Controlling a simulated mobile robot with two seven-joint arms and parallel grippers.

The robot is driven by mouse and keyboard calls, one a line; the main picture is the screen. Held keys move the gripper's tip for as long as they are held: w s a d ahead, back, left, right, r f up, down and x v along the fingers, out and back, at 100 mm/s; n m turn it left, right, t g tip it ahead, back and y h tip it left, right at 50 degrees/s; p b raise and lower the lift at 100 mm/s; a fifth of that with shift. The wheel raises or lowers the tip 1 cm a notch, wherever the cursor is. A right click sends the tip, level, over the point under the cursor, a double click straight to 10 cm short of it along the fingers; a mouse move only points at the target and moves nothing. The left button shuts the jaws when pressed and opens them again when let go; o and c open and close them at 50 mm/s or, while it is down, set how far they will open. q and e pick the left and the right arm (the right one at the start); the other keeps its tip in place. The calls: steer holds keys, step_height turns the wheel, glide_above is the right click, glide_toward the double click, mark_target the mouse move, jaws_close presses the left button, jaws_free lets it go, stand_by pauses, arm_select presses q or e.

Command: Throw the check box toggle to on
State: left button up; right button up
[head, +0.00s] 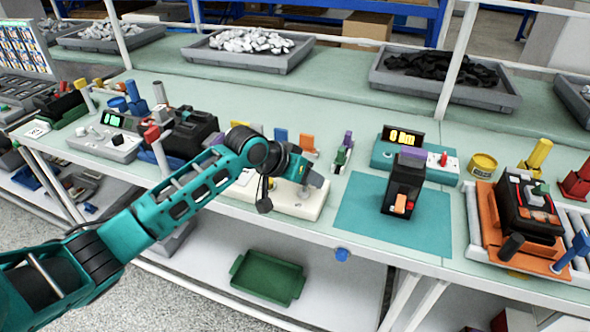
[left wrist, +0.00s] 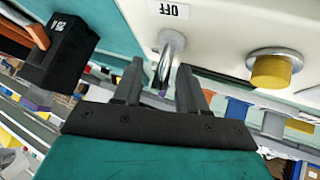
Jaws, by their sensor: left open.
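The check box (head: 312,207) is a cream-white box near the front edge of the bench, partly hidden by my left arm. In the left wrist view its face (left wrist: 225,25) shows a metal toggle (left wrist: 168,52), an OFF label (left wrist: 168,10) by the toggle's base, and a yellow button (left wrist: 275,68). My left gripper (head: 306,188) is over the box. In the left wrist view its open fingers (left wrist: 163,82) stand on either side of the toggle's lower end in the picture. I cannot tell whether they touch it. My right gripper is not in view.
A black breaker (head: 404,185) stands on a teal mat (head: 430,225) right of the box; it also shows in the left wrist view (left wrist: 62,50). Behind it is a teal meter (head: 383,157) with a lit display. An orange fixture (head: 490,228) is farther right. The mat's front is clear.

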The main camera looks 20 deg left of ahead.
arm_select(q)
steer(key=v, duration=1.2)
steer(key=shift+s+r, duration=0.15)
steer(key=shift+s, duration=0.05)
steer(key=shift+a, duration=0.15)
steer(key=s+d+f, duration=0.4)
steer(key=s+f, duration=0.2)
steer(key=f, duration=0.1)
steer(key=s+a+f+g+y, duration=0.1)
steer(key=s+f+y, duration=0.15)
steer(key=s, duration=0.45)
steer(key=s+a+f+n+g+y, duration=0.1)
steer(key=s+a+f+g, duration=0.15)
steer(key=s, duration=0.45)
steer(key=s+f+y, duration=0.1)
steer(key=s+f, duration=0.2)
steer(key=s, duration=0.4)
steer(key=w+d+f+t+h, duration=0.1)
steer(key=w+d+f+t, duration=0.1)
steer(key=w+f+t, duration=0.5)
steer(key=shift+w+d+f+m, duration=0.3)
steer(key=shift+f, duration=0.9)
steer(key=shift+h, duration=0.25)
